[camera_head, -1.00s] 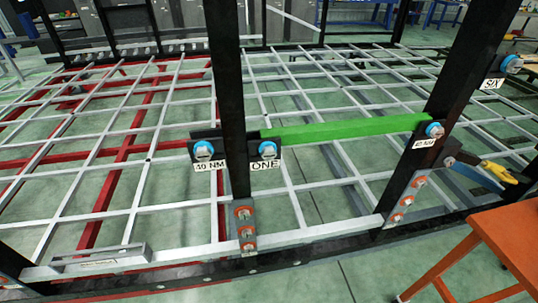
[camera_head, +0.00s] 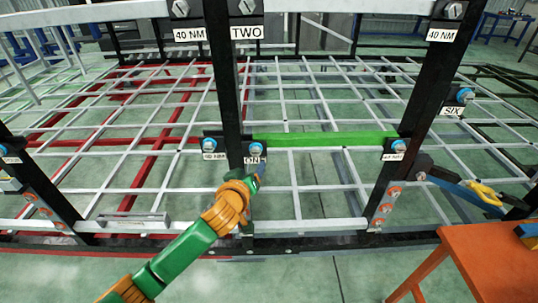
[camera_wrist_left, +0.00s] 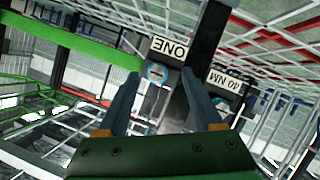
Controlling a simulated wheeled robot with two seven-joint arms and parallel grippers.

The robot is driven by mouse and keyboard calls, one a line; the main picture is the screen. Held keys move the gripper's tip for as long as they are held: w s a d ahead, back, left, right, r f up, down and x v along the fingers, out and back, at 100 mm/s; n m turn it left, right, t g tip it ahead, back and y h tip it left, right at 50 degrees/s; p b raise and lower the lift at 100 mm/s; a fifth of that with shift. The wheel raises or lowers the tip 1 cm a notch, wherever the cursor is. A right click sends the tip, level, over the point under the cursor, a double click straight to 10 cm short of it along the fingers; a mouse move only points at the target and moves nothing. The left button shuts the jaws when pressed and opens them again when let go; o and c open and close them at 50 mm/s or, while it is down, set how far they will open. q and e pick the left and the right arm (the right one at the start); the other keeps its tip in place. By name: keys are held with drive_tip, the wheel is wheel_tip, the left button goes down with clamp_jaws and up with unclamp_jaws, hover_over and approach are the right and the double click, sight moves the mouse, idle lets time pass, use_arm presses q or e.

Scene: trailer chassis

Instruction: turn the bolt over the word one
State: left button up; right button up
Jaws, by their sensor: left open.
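The bolt over the word ONE (camera_head: 256,148) has a pale blue head and sits on a black bracket at the left end of the green bar. Its white ONE label (camera_head: 254,160) is just below it. My left gripper (camera_head: 252,182), on a green and orange arm, is just below the label and partly covers it. In the left wrist view the bolt (camera_wrist_left: 156,73) and upside-down ONE label (camera_wrist_left: 170,48) lie beyond the fingertips, nearer the left finger. My left gripper (camera_wrist_left: 160,75) is open and empty there, apart from the bolt as far as I can tell. My right gripper is not in view.
A black upright (camera_head: 225,90) stands beside the bolt, with a 40 NM bolt (camera_head: 209,144) on its other side. The green bar (camera_head: 325,140) runs right to another upright. An orange table (camera_head: 490,260) stands at the lower right.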

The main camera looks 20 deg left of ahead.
sight(255, 152)
use_arm(q)
drive_tip(key=shift+n, duration=0.4)
drive_tip(key=w, duration=0.2)
drive_tip(key=w+a, duration=0.1)
drive_tip(key=w, duration=0.1)
drive_tip(key=w+p, duration=0.1)
drive_tip(key=w, duration=0.1)
drive_tip(key=shift+w+a+r, duration=0.15)
drive_tip(key=shift+w+a, duration=0.15)
drive_tip(key=shift+w, duration=0.05)
drive_tip(key=shift+w+d, duration=0.15)
drive_tip(key=shift+d+t, duration=0.15)
drive_tip(key=shift+t, duration=0.15)
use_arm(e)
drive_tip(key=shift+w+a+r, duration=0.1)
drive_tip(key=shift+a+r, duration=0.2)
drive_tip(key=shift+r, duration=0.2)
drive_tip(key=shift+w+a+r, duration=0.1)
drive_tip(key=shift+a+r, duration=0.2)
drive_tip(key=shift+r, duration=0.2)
use_arm(q)
drive_tip(key=shift+w+a, duration=0.15)
drive_tip(key=shift+a, duration=0.05)
drive_tip(key=shift+c, duration=1.1)
drive_tip(key=shift+d+f, duration=0.1)
drive_tip(key=shift+f, duration=0.1)
clamp_jaws()
